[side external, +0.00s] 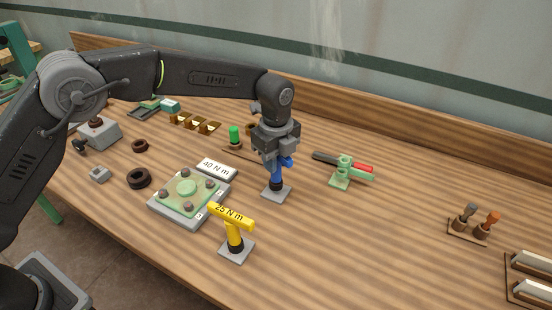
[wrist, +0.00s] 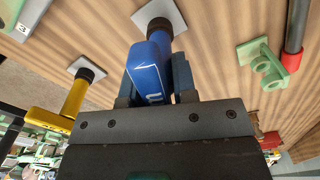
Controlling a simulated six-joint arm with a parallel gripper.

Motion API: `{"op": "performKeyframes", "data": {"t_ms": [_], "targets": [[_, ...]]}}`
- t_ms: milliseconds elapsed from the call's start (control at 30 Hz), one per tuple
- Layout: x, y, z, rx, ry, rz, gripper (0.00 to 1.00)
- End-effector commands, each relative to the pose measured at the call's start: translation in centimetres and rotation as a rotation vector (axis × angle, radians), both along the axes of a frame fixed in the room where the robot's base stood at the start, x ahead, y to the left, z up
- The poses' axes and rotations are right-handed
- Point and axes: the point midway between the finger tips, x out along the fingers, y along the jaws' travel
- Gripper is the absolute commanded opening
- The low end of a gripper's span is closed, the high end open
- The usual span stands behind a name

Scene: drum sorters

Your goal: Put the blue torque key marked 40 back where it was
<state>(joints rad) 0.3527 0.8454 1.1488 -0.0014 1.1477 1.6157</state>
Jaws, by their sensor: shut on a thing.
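The blue torque key (side external: 277,174) stands upright on a small grey square plate (side external: 277,192) in the side external view. My gripper (side external: 277,150) is above it, shut on its blue head.
A yellow torque key marked 25 N m (side external: 233,232) stands on its own plate in front left. A green-topped fixture plate with bolts (side external: 188,192) is at left. A green bracket with a red-handled tool (side external: 345,172) is at right.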

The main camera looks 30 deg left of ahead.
Motion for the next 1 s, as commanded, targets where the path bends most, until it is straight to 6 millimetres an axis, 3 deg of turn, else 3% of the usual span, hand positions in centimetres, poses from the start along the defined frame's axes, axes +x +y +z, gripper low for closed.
{"op": "performKeyframes", "data": {"t_ms": [600,633,867,1000], "targets": [[0.0,0.0,-1.1,-0.001,-0.003,0.0,0.0],[0.0,0.0,-1.1,0.0,-0.001,0.0,0.29],[0.0,0.0,-1.1,0.0,-0.001,0.0,0.51],[0.0,0.0,-1.1,0.0,-0.001,0.0,0.52]]}}
